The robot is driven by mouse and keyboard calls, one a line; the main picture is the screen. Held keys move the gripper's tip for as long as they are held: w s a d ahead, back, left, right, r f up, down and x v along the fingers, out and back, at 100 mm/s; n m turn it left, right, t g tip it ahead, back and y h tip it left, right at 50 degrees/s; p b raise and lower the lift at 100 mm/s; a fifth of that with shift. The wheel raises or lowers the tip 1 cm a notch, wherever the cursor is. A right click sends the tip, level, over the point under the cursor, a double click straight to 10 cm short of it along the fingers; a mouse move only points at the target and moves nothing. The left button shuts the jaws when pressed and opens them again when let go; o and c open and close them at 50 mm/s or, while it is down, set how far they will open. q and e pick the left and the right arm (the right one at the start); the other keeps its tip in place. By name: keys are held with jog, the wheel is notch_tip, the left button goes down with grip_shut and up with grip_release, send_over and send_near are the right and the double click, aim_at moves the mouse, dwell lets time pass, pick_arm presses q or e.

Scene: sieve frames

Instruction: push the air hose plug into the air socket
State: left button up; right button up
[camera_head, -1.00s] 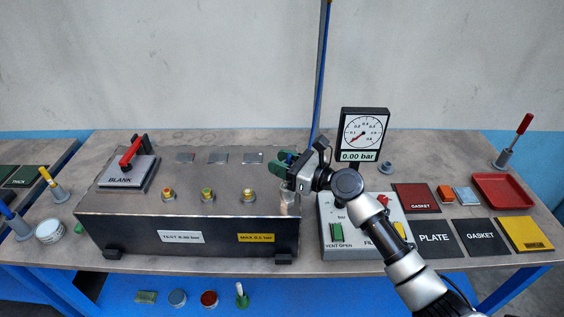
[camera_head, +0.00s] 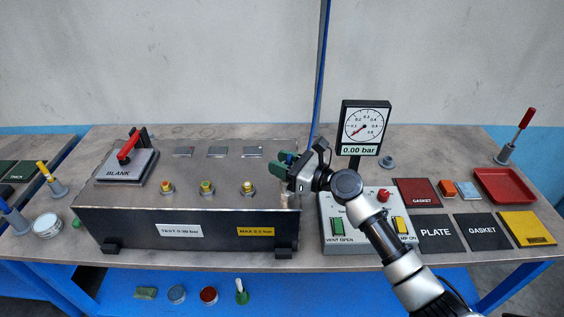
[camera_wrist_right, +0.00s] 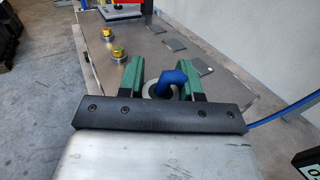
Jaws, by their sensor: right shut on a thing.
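My right gripper (camera_head: 284,164) has green fingers and is at the right end of the dark metal test box (camera_head: 130,222). In the right wrist view its fingers (camera_wrist_right: 160,82) are shut on the blue air hose plug (camera_wrist_right: 172,80), whose bent blue top shows between them. A grey round ring, seemingly the air socket (camera_wrist_right: 151,88), shows just below the plug. I cannot tell how deep the plug sits in it. The blue hose (camera_head: 322,80) rises behind the gripper. My left gripper is not in view.
Brass fittings (camera_head: 207,188) stand on the box, with a blank plate and red-handled clamp (camera_head: 128,167) at its left. A gauge (camera_head: 364,130) reading 0.00 bar and a control panel (camera_head: 340,238) stand at right. A red tray (camera_head: 504,185) is farther right.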

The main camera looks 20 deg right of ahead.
jog(key=shift+f, duration=0.25)
jog(key=o, duration=1.1)
jog(key=b+v, duration=0.3)
jog(key=v, duration=0.7)
jog(key=shift+s+d, duration=0.25)
jog(key=shift+s, duration=0.05)
jog(key=shift+r, duration=0.1)
